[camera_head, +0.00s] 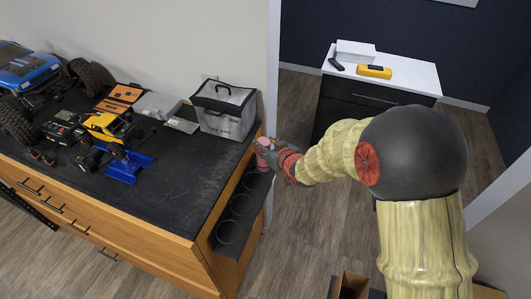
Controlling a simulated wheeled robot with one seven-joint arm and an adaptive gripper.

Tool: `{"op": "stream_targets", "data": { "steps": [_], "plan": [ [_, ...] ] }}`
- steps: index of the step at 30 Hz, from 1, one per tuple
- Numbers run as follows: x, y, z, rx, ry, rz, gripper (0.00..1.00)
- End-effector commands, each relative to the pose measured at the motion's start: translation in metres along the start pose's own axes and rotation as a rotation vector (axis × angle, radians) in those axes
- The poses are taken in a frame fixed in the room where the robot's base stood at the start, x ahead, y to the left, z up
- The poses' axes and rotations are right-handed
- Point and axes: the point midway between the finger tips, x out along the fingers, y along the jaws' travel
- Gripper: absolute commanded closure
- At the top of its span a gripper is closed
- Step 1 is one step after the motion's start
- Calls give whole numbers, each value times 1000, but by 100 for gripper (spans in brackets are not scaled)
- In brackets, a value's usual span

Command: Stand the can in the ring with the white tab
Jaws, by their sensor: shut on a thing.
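My gripper (270,153) is at the right end of the workbench, shut on a small pinkish can (262,144). The can is partly hidden by the fingers, and its tilt is hard to tell. Below it, on a low dark side shelf (216,246), three dark rings stand in a row: a far ring (246,188), a middle ring (231,205) and a near ring (218,232). The can is above the far end of this row, near the far ring. I cannot make out a white tab on any ring.
A grey bag (224,108) stands on the workbench (150,205) close to my gripper. A blue crawler (28,66), a yellow crawler (108,127) and tools lie farther left. A white-topped cabinet (412,77) is behind. Open floor lies right of the bench.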

Motion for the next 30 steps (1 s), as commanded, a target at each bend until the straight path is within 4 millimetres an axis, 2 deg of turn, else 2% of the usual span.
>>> {"op": "stream_targets", "data": {
  "steps": [9, 20, 21, 30],
  "plan": [
    [16, 0, 34, 0, -1, 0, 100],
    [18, 0, 36, 0, 0, 0, 100],
    [17, 0, 37, 0, -2, 0, 61],
    [17, 0, 36, 0, -2, 0, 45]
  ]
}}
